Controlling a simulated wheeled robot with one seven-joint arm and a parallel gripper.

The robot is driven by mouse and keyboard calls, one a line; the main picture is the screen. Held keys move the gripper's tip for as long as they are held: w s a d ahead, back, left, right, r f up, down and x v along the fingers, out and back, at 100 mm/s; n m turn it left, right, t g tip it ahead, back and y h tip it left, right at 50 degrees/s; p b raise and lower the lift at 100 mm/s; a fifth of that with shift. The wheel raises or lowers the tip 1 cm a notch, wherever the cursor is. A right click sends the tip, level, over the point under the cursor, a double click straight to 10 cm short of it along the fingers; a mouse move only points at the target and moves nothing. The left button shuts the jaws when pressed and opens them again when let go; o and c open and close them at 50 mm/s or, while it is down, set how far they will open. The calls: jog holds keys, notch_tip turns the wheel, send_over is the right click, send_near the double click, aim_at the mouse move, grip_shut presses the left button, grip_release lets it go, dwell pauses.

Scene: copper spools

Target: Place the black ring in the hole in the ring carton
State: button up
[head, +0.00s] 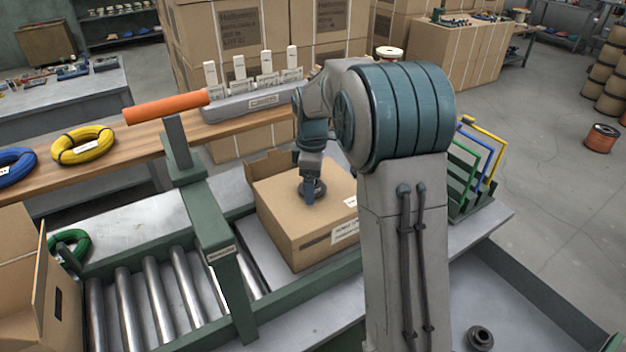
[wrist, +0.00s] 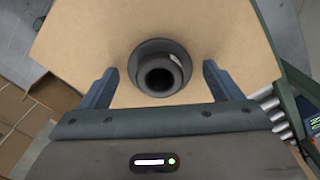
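The ring carton (head: 305,245) is a brown cardboard box on the roller line, below my arm in the head view. Its top (wrist: 225,35) fills much of the wrist view. A black ring (wrist: 159,67) with a wide flange and a raised collar is at the carton top. Whether it sits in the hole or on the cardboard, I cannot tell, as the ring covers that spot. My gripper (head: 311,194) points down at the carton top. In the wrist view its fingers are open, one on each side of the ring, with gaps between them and it.
Another black flanged ring (head: 480,338) lies on the grey tray at lower right. A green post with an orange handle (head: 166,107) stands left of the carton. Green, blue and yellow frames (head: 475,165) stand at right. An open carton (head: 20,290) is at left.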

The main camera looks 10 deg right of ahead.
notch_tip(320, 180, up, 12)
jog(key=f, duration=0.1)
jog(key=s+f+m+t, duration=0.1)
jog(key=s+f+m, duration=0.2)
jog(key=s+m, duration=0.4)
jog(key=s+f+m+t, duration=0.2)
jog(key=s+m, duration=0.5)
jog(key=s, duration=1.4)
jog(key=shift+f, duration=0.4)
jog(key=shift+d, duration=0.1)
